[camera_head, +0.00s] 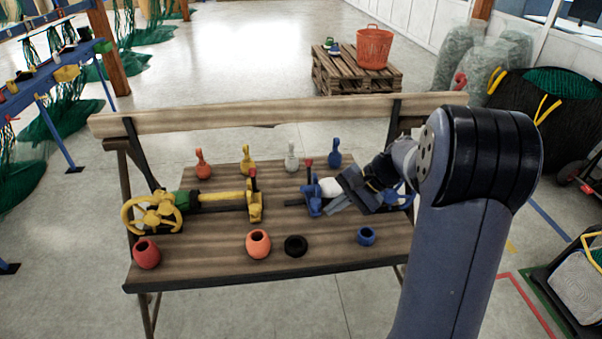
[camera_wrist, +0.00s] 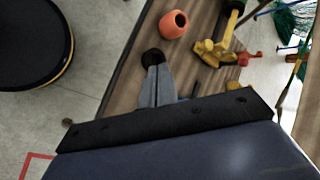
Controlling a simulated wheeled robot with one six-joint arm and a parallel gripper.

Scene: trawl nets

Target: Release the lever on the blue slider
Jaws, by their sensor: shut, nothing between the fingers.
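The blue slider (camera_head: 315,207) sits on the right half of the wooden bench. Its lever, with a dark red tip (camera_head: 309,164), stands roughly upright at the slider's left side. My gripper (camera_head: 331,207) is just right of the blue slider, its grey fingers closed together and empty. Whether they touch the slider cannot be told. In the wrist view the closed fingers (camera_wrist: 154,72) point toward the bench top, and the blue slider is mostly hidden behind my wrist. A yellow slider (camera_head: 255,208) with its own red-tipped lever stands further left.
A yellow handwheel (camera_head: 153,213) is at the bench's left. Coloured pins, including a blue one (camera_head: 334,150), stand along the back. An orange pot (camera_head: 258,243), a black ring (camera_head: 296,246) and a blue ring (camera_head: 367,236) lie along the front. The bench middle is partly clear.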

